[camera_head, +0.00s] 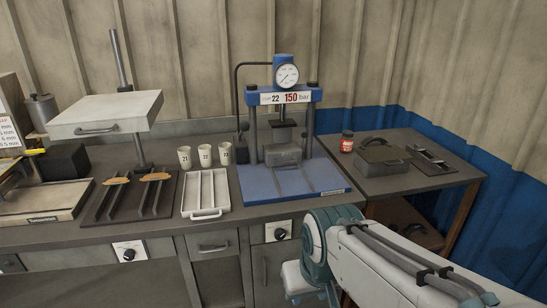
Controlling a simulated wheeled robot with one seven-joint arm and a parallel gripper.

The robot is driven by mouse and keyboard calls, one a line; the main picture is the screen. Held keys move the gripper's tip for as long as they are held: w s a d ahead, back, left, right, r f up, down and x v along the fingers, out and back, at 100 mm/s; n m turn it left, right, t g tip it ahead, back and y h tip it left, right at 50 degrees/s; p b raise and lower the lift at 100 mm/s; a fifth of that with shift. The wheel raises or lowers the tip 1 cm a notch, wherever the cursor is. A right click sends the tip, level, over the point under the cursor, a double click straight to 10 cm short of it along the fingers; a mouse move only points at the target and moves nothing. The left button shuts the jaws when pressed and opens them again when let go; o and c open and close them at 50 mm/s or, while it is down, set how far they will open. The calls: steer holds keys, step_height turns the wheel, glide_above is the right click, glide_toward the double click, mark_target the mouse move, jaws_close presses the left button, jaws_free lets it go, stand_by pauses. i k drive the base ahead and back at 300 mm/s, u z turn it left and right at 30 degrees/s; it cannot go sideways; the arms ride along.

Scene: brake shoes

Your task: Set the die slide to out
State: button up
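A blue press (312,187) stands on the bench, with a round gauge and a sign reading "22 150 bar". Two thin dark rails (292,180) run from the block toward the front of the blue base, and the base in front of the block is bare. My arm comes in from the lower right, in front of the bench. My gripper cannot be made out.
A white divided tray (205,213) and three numbered cups lie left of the press. A dark rack (108,207) with two brown pieces stands under a raised plate (105,115). A red jar (347,141) and a lidded dark box (381,166) sit on the right table.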

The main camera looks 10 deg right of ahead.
mark_target(272, 158)
steer(key=u, duration=0.35)
steer(key=i, duration=1.55)
steer(key=z, duration=0.7)
